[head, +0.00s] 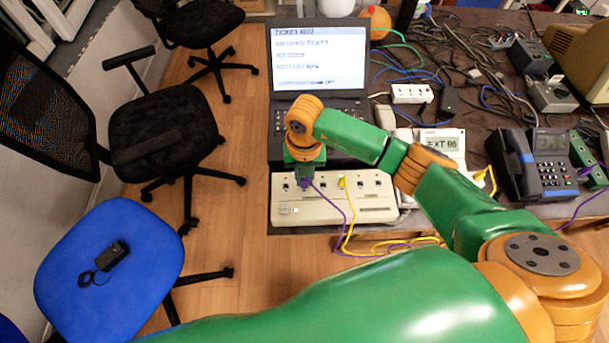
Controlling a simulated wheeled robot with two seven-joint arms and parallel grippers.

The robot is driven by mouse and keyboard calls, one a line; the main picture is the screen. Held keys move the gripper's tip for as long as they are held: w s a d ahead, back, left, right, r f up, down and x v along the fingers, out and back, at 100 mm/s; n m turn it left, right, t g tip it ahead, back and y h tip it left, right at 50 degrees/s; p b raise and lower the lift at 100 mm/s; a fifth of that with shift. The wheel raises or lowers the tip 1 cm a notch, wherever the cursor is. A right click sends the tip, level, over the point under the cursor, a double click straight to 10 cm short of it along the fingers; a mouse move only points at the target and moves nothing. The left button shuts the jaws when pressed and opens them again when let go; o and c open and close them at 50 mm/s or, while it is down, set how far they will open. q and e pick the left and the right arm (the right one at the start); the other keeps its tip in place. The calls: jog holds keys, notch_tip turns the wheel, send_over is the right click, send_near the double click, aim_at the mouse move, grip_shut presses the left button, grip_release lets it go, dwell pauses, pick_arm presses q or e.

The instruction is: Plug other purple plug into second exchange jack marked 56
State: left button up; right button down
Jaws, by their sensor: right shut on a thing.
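The exchange (335,213) is a beige box with a row of dark jacks on its top, at the table's front edge. My right gripper (304,177) points down over the left part of that row, shut on a purple plug (304,184). The plug is at or just above a jack; I cannot tell whether it is seated, and the jack labels are too small to read. A purple cable (335,200) runs from it to the right and down. A yellow plug (342,182) sits in a jack just to the right. My left gripper is not in view.
A laptop (319,60) showing a ticket stands behind the exchange. A sign (441,145) reading "EXT" and a dark desk phone (534,165) are to the right. A yellow cable (400,241) hangs near the table's front edge. Tangled cables cover the back right.

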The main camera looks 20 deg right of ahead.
jog(key=shift+f, duration=0.2)
jog(key=c, duration=0.8)
grip_release()
jog(key=shift+o, duration=0.2)
jog(key=shift+r, duration=0.1)
notch_tip(320, 180, up, 7)
jog(key=shift+f+b, duration=0.1)
jog(key=shift+b, duration=0.5)
